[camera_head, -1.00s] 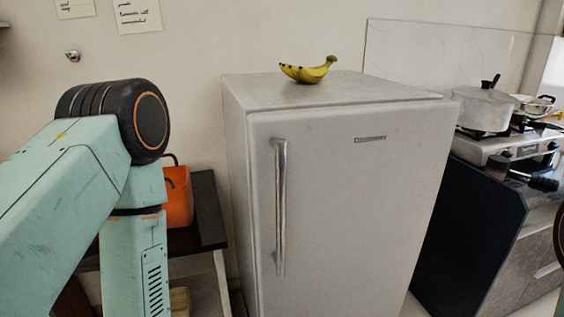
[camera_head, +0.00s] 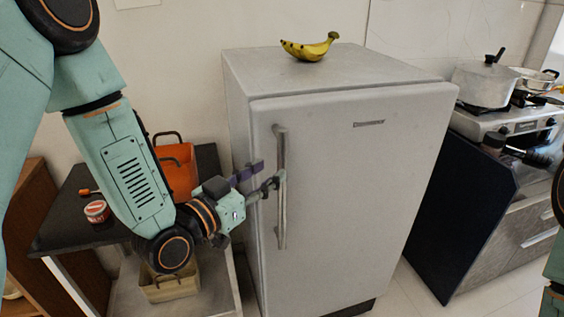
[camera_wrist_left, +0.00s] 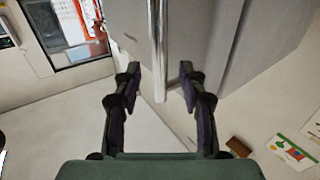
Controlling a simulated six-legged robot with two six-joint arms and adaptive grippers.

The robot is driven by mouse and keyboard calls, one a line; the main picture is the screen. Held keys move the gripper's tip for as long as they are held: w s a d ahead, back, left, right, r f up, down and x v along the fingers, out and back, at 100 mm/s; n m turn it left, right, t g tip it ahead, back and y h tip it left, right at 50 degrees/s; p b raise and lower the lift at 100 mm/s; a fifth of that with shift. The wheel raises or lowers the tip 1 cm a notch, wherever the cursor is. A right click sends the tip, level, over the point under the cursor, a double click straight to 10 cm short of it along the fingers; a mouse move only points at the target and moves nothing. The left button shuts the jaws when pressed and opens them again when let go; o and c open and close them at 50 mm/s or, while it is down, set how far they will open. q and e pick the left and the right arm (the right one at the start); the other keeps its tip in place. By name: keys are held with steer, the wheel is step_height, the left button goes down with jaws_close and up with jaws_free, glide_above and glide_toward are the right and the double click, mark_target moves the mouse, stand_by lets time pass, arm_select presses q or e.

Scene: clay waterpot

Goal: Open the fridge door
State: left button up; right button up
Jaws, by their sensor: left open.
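The grey fridge (camera_head: 350,200) stands in the middle of the head view with its door shut. Its vertical metal handle (camera_head: 281,215) runs down the left side of the door. My left gripper (camera_head: 268,173) is open beside the handle's middle, pointing right, with one fingertip overlapping the handle in the picture. In the left wrist view the handle (camera_wrist_left: 159,50) comes down from the top and ends between the two open fingers (camera_wrist_left: 159,86). I cannot tell whether either finger touches it. My right gripper is out of view.
Bananas (camera_head: 310,47) lie on top of the fridge. A dark side table (camera_head: 65,225) with an orange bag (camera_head: 177,172) and a small tin (camera_head: 97,211) stands left. A stove with a pot (camera_head: 484,84) is at right. Floor shows between fridge and stove cabinet.

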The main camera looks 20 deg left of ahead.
mark_target(279, 165)
arm_select(q)
steer(key=x, duration=0.6)
steer(key=shift+f, duration=0.1)
steer(key=shift+s, duration=0.15)
steer(key=shift+c, duration=0.2)
steer(key=shift+c, duration=1.4)
jaws_close()
